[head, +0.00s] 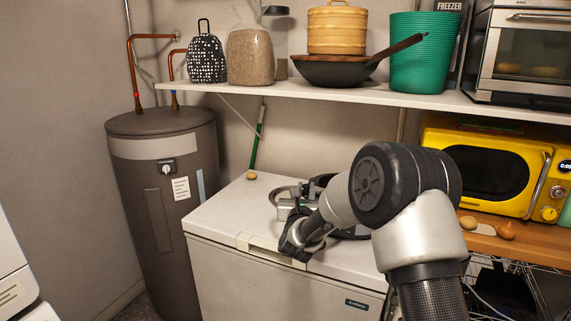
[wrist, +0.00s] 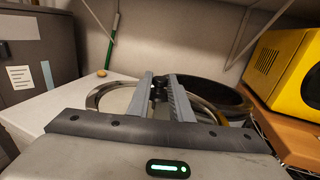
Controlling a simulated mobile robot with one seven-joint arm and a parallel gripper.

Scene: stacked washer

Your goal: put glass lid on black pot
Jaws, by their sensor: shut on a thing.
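The glass lid, with a metal rim and black knob, shows in the head view (head: 279,199) above or on the white chest freezer's top. In the wrist view, its rim (wrist: 93,99) spreads beneath my fingers. My gripper (wrist: 160,84) is shut on the lid's knob; in the head view my gripper (head: 300,228) is over the freezer's front part. The black pot (wrist: 230,97) is to the right of the lid in the wrist view, partly overlapped by it. In the head view my arm hides most of the pot (head: 352,234). I cannot tell the lid's height.
The chest freezer (head: 225,212) has free top at its left, with a small round tan item (head: 251,175). A shelf (head: 330,94) with a wok and baskets hangs above. A yellow microwave (head: 485,170) stands right. A grey tank (head: 165,205) stands left.

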